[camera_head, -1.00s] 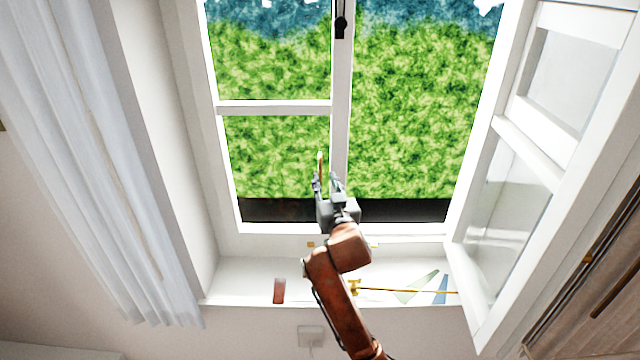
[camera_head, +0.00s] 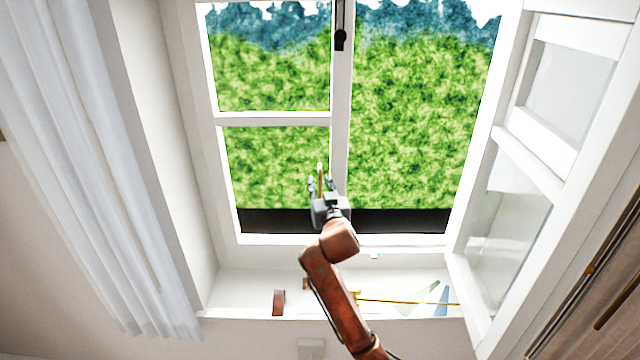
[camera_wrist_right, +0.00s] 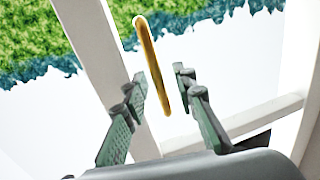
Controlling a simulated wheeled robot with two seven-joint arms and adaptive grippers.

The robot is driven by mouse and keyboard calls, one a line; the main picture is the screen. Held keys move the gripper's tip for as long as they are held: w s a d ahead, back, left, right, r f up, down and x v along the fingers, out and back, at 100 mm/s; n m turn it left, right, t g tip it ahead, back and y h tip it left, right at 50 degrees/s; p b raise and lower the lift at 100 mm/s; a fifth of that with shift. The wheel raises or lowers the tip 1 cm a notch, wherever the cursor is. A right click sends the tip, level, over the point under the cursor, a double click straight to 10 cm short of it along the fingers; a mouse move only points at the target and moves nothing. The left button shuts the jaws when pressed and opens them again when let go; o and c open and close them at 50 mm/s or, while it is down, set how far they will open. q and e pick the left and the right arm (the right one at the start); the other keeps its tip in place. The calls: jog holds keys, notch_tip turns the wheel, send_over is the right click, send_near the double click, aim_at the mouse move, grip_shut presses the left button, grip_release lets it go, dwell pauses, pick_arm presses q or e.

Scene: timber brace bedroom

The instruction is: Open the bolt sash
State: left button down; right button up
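The window's left sash (camera_head: 270,118), white with a crossbar, sits closed in its frame. A black bolt fitting (camera_head: 340,38) is on the middle upright near the top of the head view. My right gripper (camera_head: 321,186) is in front of the lower part of that upright, fingers pointing up. In the right wrist view my right gripper (camera_wrist_right: 160,95) is open, with a clear gap between its fingers. A thin yellow bar (camera_wrist_right: 152,60) shows between and beyond the fingertips, apparently untouched; it also shows in the head view (camera_head: 320,170). My left gripper is out of view.
The right casement (camera_head: 530,150) is swung open into the room. The sill (camera_head: 240,290) holds a red-brown block (camera_head: 279,302), a brass rod (camera_head: 410,301) and greenish and blue flat pieces. A white curtain (camera_head: 90,170) hangs at the left.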

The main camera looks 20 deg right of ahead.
jog(key=shift+c, duration=0.7)
grip_shut()
